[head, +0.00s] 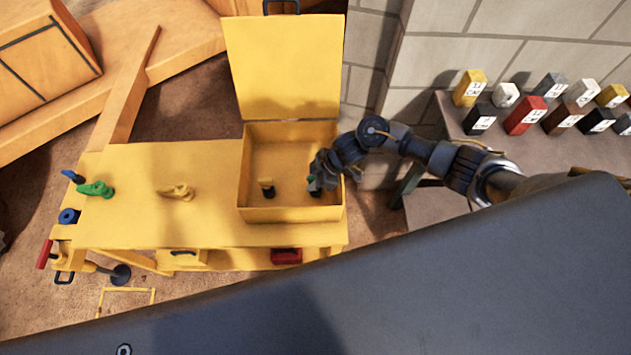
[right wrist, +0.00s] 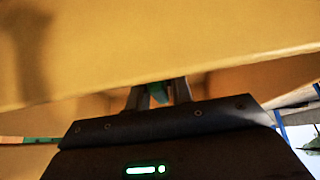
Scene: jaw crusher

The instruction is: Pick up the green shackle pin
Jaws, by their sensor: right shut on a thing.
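The green shackle pin (head: 314,181) is inside the open yellow box (head: 290,214), near its right wall. My right gripper (head: 315,186) reaches into the box from the right and is shut on the pin. In the right wrist view a green piece of the pin (right wrist: 158,93) shows between the two fingers (right wrist: 158,95); the rest of it is hidden. I cannot tell whether the pin touches the box floor. A green shackle (head: 96,189) lies at the left end of the yellow bench (head: 140,225). My left gripper is not in view.
A yellow and black pin (head: 267,188) stands in the box, left of my gripper. The raised lid (head: 284,70) is behind it. A yellow shackle (head: 177,191) lies mid-bench. Several coloured blocks (head: 526,115) stand on a side table at right.

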